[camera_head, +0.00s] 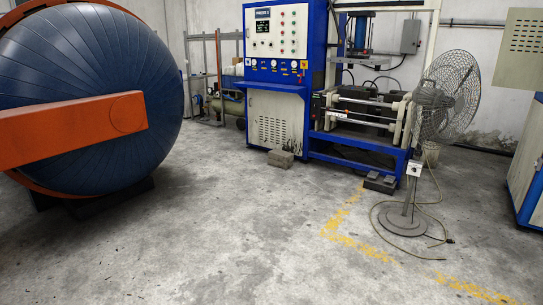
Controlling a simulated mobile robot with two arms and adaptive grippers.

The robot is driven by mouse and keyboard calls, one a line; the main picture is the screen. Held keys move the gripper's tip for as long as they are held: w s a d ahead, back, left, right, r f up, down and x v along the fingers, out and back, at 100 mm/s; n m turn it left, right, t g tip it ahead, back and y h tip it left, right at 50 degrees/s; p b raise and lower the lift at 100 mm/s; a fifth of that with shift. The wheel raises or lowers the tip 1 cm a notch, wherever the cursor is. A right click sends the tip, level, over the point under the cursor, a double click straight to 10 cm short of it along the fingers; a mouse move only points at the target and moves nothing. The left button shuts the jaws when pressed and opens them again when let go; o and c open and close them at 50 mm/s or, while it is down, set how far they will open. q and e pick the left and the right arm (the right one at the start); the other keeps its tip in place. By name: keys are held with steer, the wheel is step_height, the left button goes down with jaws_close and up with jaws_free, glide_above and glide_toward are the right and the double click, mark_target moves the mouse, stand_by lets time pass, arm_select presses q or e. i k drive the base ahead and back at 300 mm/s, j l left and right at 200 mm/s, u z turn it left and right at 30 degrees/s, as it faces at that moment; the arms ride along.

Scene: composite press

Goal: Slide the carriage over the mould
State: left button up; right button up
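The press (278,85) stands at the back, a blue frame with a pale control panel of buttons and gauges. To its right, a blue-framed bed (350,155) carries horizontal shiny rods (362,101) between a dark end at the left and pale uprights (401,120) at the right. A blue cylinder (360,32) hangs above the rods. I cannot tell which part is the carriage. The mould is too small or hidden to make out. Neither of my grippers is in view.
A pedestal fan (446,95) stands before the bed's right end, its cable loose on the floor. A large blue dome (95,75) with an orange arm (75,130) fills the left. A grey block (281,159) lies by the press. The middle floor is clear.

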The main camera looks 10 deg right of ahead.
mark_target(361, 25)
steer(key=i+l+z, duration=0.4)
steer(key=i, duration=0.5)
steer(key=i+z, duration=0.4)
steer(key=i, duration=4.35)
